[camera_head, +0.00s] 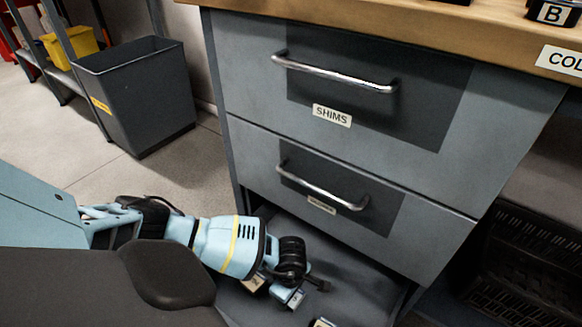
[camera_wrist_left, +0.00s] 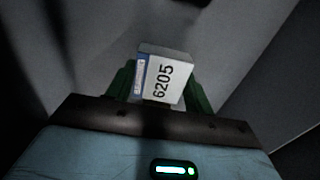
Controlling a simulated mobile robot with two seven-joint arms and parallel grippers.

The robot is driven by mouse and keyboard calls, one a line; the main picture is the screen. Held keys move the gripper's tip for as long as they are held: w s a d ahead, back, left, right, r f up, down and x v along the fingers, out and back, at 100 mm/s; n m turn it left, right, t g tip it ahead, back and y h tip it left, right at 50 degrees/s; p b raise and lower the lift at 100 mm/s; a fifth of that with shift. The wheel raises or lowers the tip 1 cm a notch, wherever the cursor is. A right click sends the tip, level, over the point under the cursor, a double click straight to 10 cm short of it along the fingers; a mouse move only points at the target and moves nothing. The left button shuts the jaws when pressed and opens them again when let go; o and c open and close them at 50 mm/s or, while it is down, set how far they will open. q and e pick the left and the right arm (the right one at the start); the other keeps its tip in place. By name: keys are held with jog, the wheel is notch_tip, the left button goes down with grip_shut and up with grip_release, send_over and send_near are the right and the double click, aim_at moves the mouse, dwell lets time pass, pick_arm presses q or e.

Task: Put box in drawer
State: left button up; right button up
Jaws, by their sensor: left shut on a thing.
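In the left wrist view a small box (camera_wrist_left: 163,78), white with a blue edge and the print "6205", sits between the green fingers of my left gripper (camera_wrist_left: 160,92), which is shut on it. In the head view my left gripper (camera_head: 300,292) reaches down over a dark grey open drawer (camera_head: 352,287) low in the cabinet. A small pale block shows at its fingertips there, but its print is unreadable. Whether the box touches the drawer floor I cannot tell. My right gripper is not in view.
A grey bin (camera_head: 140,95) stands at left. A black crate (camera_head: 530,265) is at right. A wooden worktop (camera_head: 420,20) lies above.

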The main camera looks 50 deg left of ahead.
pick_arm(q)
jog(key=shift+a+f, duration=0.1)
jog(key=shift+f, duration=0.1)
notch_tip(320, 180, down, 3)
jog(key=shift+f+b, duration=0.15)
jog(key=shift+b, duration=1)
jog(key=shift+f, duration=0.1)
jog(key=o, duration=1)
